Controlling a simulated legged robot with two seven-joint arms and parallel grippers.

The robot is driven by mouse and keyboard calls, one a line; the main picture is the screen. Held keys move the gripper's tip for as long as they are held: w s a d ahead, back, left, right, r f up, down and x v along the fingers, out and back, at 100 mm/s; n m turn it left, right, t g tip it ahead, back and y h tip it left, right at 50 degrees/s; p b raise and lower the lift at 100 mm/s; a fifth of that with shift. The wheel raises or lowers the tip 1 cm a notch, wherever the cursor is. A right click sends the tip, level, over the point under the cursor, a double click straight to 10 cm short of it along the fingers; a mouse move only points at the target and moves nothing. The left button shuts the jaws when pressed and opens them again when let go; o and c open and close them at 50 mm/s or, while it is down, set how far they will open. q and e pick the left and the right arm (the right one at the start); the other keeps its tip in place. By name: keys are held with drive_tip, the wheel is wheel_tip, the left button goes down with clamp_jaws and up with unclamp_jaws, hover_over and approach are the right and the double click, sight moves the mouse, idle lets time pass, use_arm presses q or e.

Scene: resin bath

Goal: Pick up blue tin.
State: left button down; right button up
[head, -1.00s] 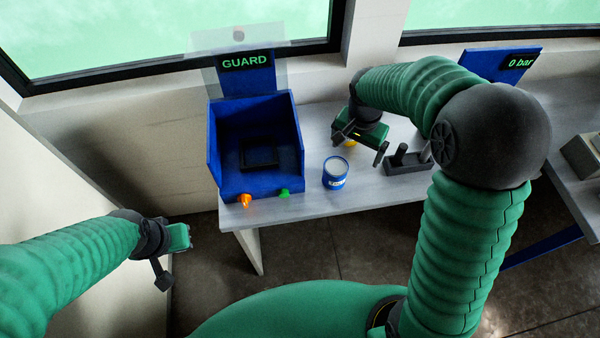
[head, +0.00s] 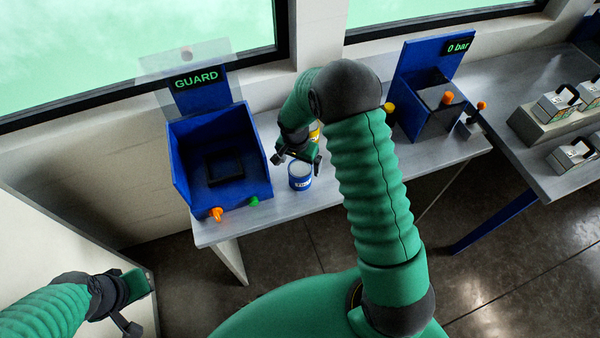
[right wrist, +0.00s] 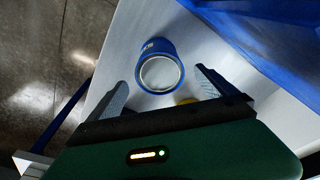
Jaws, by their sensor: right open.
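The blue tin (head: 300,183) stands upright on the grey bench, right of the blue guard box, with a pale round top. My right gripper (head: 297,161) is open and empty, just behind and above the tin in the head view. In the right wrist view the tin (right wrist: 157,48) lies ahead, roughly in line with the gap between the two fingers of the right gripper (right wrist: 161,80). I see no clear contact. My left gripper (head: 132,306) is low at the left, away from the bench; its finger opening is unclear.
The blue box (head: 180,170) marked GUARD stands left of the tin, with orange (head: 216,214) and green (head: 254,202) knobs in front. A yellow object (head: 315,134) is partly hidden behind my right gripper. A blue station (head: 405,85) reading 0 bar stands farther right.

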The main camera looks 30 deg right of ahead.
sight(300, 168)
wheel_tip(300, 168, down, 3)
drive_tip(key=shift+r+p, duration=0.1)
drive_tip(key=shift+p, duration=0.25)
drive_tip(key=shift+w+d+f, duration=0.1)
drive_tip(key=shift+w+f, duration=0.1)
drive_tip(key=shift+f, duration=0.3)
drive_tip(key=shift+s+r, duration=0.1)
drive_tip(key=c, duration=1.9)
